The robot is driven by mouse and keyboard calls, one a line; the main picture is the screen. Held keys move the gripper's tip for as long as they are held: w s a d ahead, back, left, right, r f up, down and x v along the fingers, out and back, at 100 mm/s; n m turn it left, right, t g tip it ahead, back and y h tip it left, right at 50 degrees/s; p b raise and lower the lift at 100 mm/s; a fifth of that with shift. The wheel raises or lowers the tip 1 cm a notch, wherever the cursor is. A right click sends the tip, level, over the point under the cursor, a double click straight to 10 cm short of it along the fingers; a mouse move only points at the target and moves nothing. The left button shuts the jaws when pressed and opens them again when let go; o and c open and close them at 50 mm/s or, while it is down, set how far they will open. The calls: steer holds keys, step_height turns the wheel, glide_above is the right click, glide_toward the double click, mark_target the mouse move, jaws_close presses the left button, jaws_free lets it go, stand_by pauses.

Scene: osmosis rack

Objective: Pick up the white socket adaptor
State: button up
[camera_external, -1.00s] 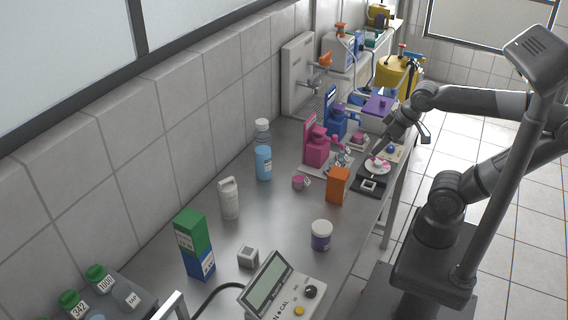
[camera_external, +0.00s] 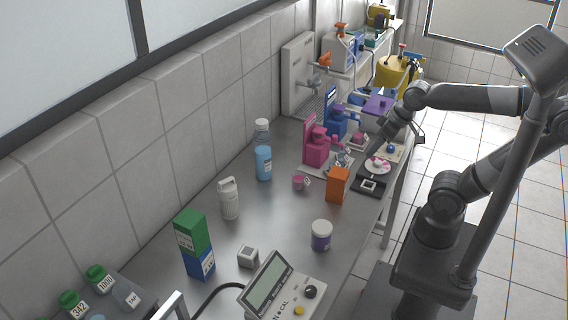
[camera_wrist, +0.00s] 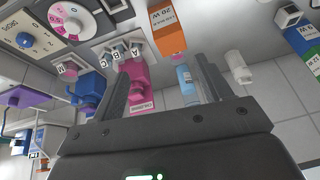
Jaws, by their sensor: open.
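A display meter (camera_external: 272,284) is at the near end. The tiled wall (camera_external: 150,130) bounds the left side.

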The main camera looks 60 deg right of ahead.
steer(key=w+a+f+m+g+y, duration=0.2)
steer(key=w+a+f+m+y, duration=0.3)
steer(key=w+a, duration=0.5)
steer(key=w+a+f+m+g+y, duration=0.35)
steer(key=w+a+m+y, duration=0.25)
steer(key=a, duration=0.7)
steer(key=w+a+f+m+g+y, duration=0.2)
steer(key=w+a+f+m+y, duration=0.4)
steer(key=a, duration=0.6)
glide_toward(244, 257)
steer(key=shift+s+a+f+n, duration=0.1)
steer(key=shift+a+n, duration=0.1)
steer(key=shift+a, duration=0.25)
steer(key=shift+s+a+f+n, duration=0.1)
steer(key=shift+a+n, duration=0.1)
steer(key=shift+a, duration=0.25)
steer(key=shift+s+a+f, duration=0.1)
steer(key=shift+a, duration=0.9)
steer(key=shift+s+a, duration=0.15)
steer(key=shift+a, duration=1.2)
steer(key=shift+s+a, duration=0.15)
steer(key=shift+a, duration=1.2)
steer(key=shift+c, duration=0.5)
steer(key=c, duration=1)
